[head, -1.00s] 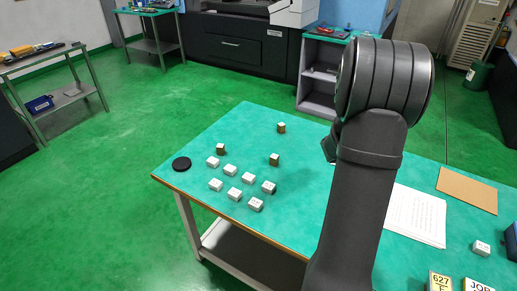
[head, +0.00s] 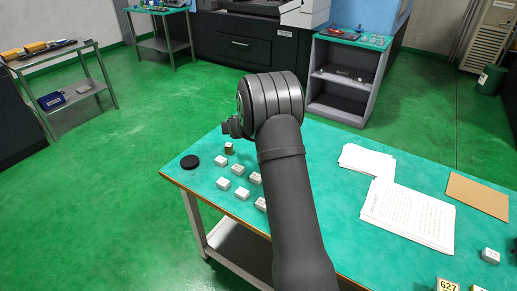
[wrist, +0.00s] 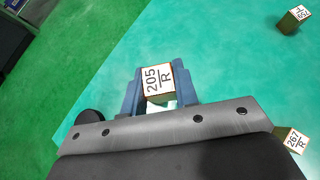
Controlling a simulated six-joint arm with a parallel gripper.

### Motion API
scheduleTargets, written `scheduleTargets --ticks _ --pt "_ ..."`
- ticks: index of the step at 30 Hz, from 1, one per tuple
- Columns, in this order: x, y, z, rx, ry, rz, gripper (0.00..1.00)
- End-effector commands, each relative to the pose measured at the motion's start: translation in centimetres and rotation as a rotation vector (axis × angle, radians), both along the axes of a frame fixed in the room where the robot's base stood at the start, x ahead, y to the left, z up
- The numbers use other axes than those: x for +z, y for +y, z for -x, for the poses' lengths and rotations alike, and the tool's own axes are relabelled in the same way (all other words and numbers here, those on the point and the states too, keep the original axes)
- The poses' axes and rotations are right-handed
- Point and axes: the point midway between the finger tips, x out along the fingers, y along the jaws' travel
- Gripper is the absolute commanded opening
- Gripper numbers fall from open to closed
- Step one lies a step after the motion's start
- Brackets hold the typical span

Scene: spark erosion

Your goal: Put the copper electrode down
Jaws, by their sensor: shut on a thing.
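In the wrist view, a copper electrode (wrist: 158,82) with a white top marked 205 R sits between the two blue-grey fingers of my gripper (wrist: 159,92). The gripper is shut on it. In the head view, my gripper (head: 232,128) is partly hidden by my arm, over the table's far left corner. A small brown block with a pale top (head: 228,148) shows just below it; I cannot tell whether that is the held one. The gap between the electrode and the table is not clear.
A black disc (head: 190,162) lies by the corner. Several white blocks (head: 223,184) stand nearby. Two other marked blocks show in the wrist view, upper right (wrist: 296,18) and lower right (wrist: 293,140). Papers (head: 408,214) and a brown sheet (head: 477,195) lie on the right of the green table (head: 340,225).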

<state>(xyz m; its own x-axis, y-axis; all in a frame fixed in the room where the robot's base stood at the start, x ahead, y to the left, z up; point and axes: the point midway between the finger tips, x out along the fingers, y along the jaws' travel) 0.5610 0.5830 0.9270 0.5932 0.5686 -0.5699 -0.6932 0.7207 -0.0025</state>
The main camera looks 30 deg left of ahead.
Motion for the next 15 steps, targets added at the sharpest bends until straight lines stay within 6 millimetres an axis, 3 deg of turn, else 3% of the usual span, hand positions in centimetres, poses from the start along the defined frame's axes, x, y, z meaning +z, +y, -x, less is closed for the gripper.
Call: scheduleTargets --ticks 5,15 --pt "-0.7 2.2 1.1 0.023 -0.003 -0.003 0.0" --pt "-5.2 9.0 4.0 0.022 -0.002 -0.003 0.0"
